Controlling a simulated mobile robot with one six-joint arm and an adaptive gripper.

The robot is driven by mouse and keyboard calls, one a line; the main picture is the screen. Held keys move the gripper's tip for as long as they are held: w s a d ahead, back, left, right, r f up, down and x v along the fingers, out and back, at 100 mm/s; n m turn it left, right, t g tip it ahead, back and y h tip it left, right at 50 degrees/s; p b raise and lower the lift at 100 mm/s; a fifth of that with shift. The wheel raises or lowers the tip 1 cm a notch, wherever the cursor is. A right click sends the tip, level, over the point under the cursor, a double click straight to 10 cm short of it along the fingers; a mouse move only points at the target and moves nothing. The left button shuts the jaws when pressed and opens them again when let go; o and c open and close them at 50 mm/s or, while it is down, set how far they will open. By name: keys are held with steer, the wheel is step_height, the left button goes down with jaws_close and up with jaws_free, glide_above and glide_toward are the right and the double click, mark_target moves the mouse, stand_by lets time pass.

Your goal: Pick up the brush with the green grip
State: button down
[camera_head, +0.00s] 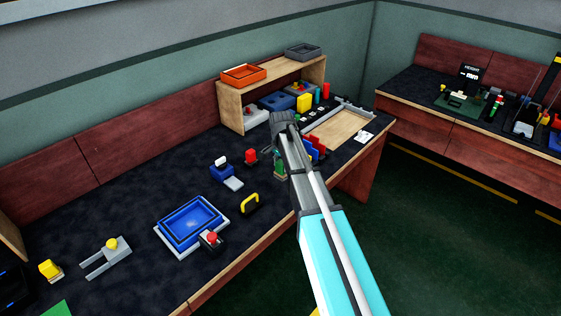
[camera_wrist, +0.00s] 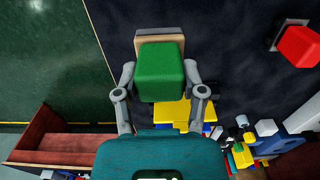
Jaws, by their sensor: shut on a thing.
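The brush with the green grip (camera_wrist: 160,72) is in the upper middle of the wrist view. Its grip is a green block on a pale wooden body (camera_wrist: 160,33). My gripper (camera_wrist: 160,80) is shut on it, with one grey finger on each side of the green block. In the head view a green patch of the brush (camera_head: 280,168) shows beside my arm, near the front of the dark bench. My arm hides part of that area. The underside of the brush is hidden, and I cannot tell whether it touches the bench.
A red-topped piece (camera_head: 250,156) stands just left of my gripper. Red and blue upright pieces (camera_head: 315,147) stand close on the right. A blue tray (camera_head: 190,222) and a yellow handle (camera_head: 250,204) lie nearer. A wooden shelf (camera_head: 232,118) stands behind.

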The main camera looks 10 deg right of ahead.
steer(key=s+r+p, duration=0.5)
steer(key=s+r, duration=0.1)
steer(key=s, duration=0.5)
steer(key=shift+s+r+p, duration=0.15)
steer(key=shift+r+p, duration=0.2)
steer(key=c, duration=0.7)
jaws_free()
steer(key=c, duration=0.5)
steer(key=a+f+n+b, duration=0.3)
steer(key=a+n, duration=0.6)
steer(key=a, duration=2.4)
